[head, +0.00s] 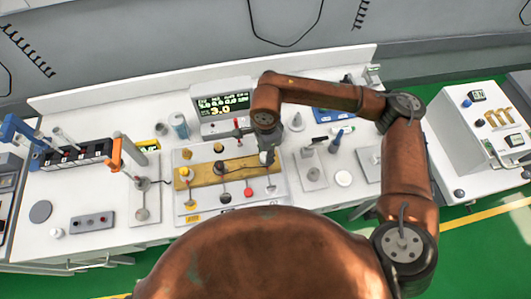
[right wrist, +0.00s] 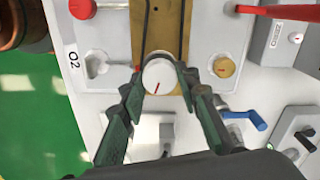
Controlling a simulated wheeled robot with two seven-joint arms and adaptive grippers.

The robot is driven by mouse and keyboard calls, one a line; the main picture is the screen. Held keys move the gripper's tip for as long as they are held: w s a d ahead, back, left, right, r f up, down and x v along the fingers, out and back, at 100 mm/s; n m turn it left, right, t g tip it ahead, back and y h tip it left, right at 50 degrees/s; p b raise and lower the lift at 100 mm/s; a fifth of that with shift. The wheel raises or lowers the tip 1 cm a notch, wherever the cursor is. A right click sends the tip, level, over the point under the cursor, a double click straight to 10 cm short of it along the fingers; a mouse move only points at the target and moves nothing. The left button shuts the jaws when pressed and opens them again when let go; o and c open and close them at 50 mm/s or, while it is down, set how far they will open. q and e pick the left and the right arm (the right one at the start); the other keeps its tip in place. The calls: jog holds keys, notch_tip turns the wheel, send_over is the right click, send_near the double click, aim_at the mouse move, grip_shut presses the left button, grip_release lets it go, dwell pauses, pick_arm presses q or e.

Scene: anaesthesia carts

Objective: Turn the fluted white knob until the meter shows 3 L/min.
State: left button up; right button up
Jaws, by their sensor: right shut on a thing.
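The white knob (right wrist: 159,77) with a red pointer line sits on the brass bar (right wrist: 143,20) of the panel in the right wrist view. My right gripper (right wrist: 161,82) has one dark finger on each side of the knob and is shut on it. In the head view the right gripper (head: 267,156) reaches down to the right end of the brass bar (head: 212,174) and mostly hides the knob. My left gripper is not in view.
The panel also carries a red knob (right wrist: 82,8) and a brass-coloured knob (right wrist: 224,67). A grey box marked ZERO (right wrist: 288,42) and a blue-handled lever (right wrist: 247,118) are close by. A tube rack (head: 75,158) stands at the left. A second cart (head: 475,135) is at the right.

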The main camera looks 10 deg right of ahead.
jog(key=o, duration=1.2)
jog(key=shift+c, duration=0.2)
jog(key=shift+r, duration=0.15)
notch_tip(320, 180, up, 12)
